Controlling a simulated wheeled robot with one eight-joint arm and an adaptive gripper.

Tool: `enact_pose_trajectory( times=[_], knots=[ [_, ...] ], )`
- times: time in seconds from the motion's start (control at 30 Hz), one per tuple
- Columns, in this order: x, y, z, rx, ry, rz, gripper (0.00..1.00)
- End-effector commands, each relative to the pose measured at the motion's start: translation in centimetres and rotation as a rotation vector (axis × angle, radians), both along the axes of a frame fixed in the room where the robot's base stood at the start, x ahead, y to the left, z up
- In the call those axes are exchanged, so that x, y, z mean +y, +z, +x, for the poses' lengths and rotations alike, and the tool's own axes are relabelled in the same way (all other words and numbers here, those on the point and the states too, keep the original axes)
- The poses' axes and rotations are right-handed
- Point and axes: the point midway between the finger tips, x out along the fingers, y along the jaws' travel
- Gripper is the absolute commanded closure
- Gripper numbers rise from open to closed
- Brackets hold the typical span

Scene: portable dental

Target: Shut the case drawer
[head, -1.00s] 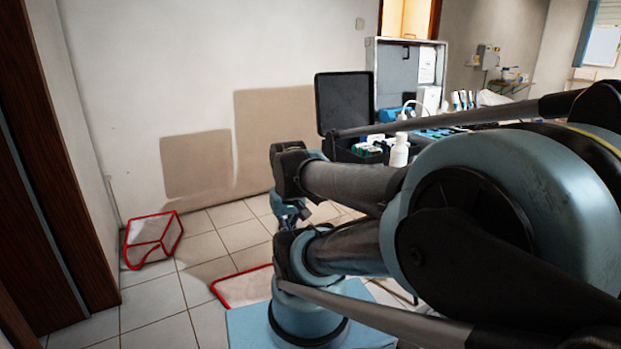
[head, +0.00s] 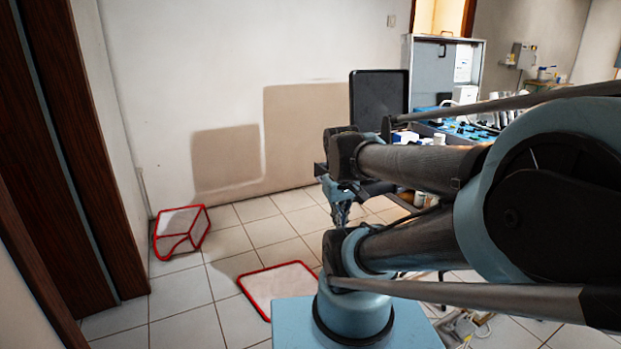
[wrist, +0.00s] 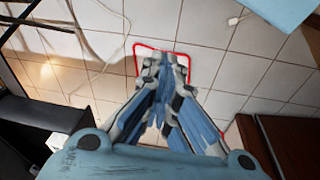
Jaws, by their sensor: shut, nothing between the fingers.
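A dark case with its black lid (head: 378,92) standing open is at the centre right in the head view, beyond my arm. Small items sit low in a dark compartment (head: 408,196); my arm hides most of it, so I cannot tell how far any drawer stands out. My gripper (head: 343,214) points down, left of the case and apart from it. In the wrist view its fingers (wrist: 163,62) meet at the tips above the tiled floor, empty. A dark box-like edge (wrist: 35,125) shows at the left there.
A white red-edged box (head: 181,232) and a flat red-edged white piece (head: 280,287) lie on the floor. A silver cabinet (head: 445,72) stands behind the case. Dark wooden panelling (head: 60,160) borders the left. Cables (wrist: 80,40) cross the floor.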

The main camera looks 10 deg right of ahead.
Motion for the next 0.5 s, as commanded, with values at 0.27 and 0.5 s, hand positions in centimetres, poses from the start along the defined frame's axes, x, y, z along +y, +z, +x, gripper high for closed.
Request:
enact_pose_trajectory(
  times=[0.27,0.5],
  knots=[
    [-0.4,3.4,5.3,0.071,0.312,-0.166,1.0],
    [0.1,5.5,10.6,0.147,0.571,-0.306,1.0]
  ],
)
